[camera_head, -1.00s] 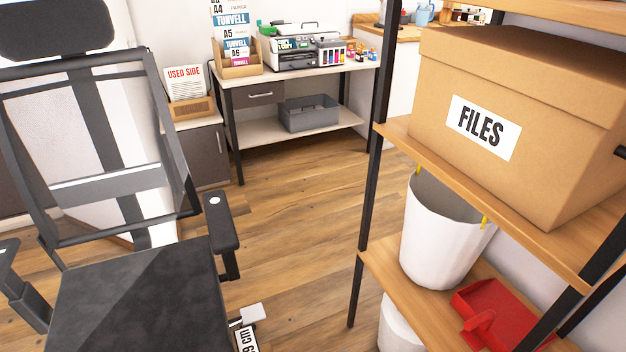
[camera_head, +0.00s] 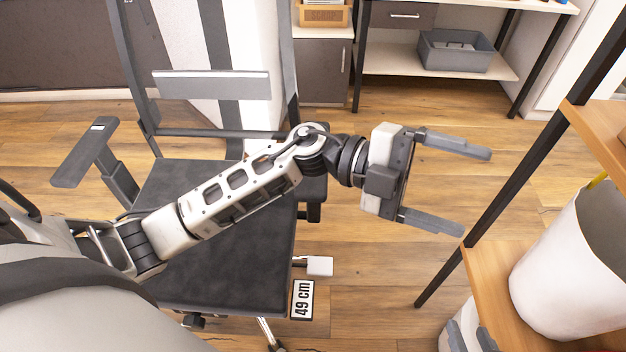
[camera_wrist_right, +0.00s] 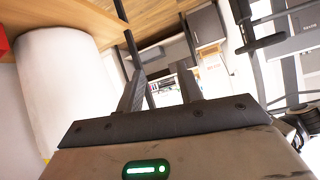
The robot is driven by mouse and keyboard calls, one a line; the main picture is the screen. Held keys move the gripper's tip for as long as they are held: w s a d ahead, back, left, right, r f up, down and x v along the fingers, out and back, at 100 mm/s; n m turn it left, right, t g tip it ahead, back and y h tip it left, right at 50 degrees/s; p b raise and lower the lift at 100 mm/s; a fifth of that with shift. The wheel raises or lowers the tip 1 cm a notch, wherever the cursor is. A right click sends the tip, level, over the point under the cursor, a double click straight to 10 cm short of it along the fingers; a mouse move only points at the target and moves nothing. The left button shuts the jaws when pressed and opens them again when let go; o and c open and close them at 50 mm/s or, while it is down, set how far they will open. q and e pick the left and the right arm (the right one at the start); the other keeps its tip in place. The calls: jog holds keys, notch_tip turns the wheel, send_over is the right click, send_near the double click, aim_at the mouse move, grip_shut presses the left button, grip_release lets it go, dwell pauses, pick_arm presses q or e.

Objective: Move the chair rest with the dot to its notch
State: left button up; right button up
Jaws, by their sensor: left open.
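The black office chair (camera_head: 215,270) stands at the left in the head view. Its left armrest (camera_head: 85,152) is in plain sight and has a small pale mark near its far end. The right armrest (camera_head: 314,188), which bore the white dot in the earlier view, is mostly hidden behind my left arm; only a dark part shows. My left gripper (camera_head: 448,190) is open and empty, right of that armrest and above the floor. My right gripper (camera_head: 470,338) shows only at the bottom edge; in the right wrist view (camera_wrist_right: 160,90) its fingers are apart and empty. No notch can be made out.
A shelf rack (camera_head: 490,270) with a white bin (camera_head: 575,265) stands at the right. Between chair and rack the floor is open.

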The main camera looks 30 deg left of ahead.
pick_arm(q)
jog(key=w+a+f+m+g+y+b, duration=0.1)
jog(key=w+a+f+m+y, duration=0.1)
jog(key=w+a+f+y, duration=0.25)
jog(key=w+a+f+m+y+b, duration=0.1)
jog(key=a+f+y, duration=0.35)
jog(key=y, duration=0.25)
jog(key=w+a+r+n+y, duration=0.1)
jog(key=w+a+y, duration=0.15)
jog(key=a, duration=0.25)
jog(key=w+a+r+n+t+y, duration=0.1)
jog(key=a+y, duration=0.2)
jog(key=a, duration=0.2)
jog(key=w+a+r+n+y, duration=0.1)
jog(key=a+r+n+y, duration=0.1)
jog(key=a, duration=0.3)
notch_tip(320, 180, down, 15)
jog(key=shift+f+b, duration=0.1)
jog(key=shift+b, duration=1.15)
jog(key=shift+f, duration=0.35)
pick_arm(e)
jog(key=shift+w+a+f+t, duration=0.15)
jog(key=shift+f+t, duration=0.15)
jog(key=shift+f, duration=0.4)
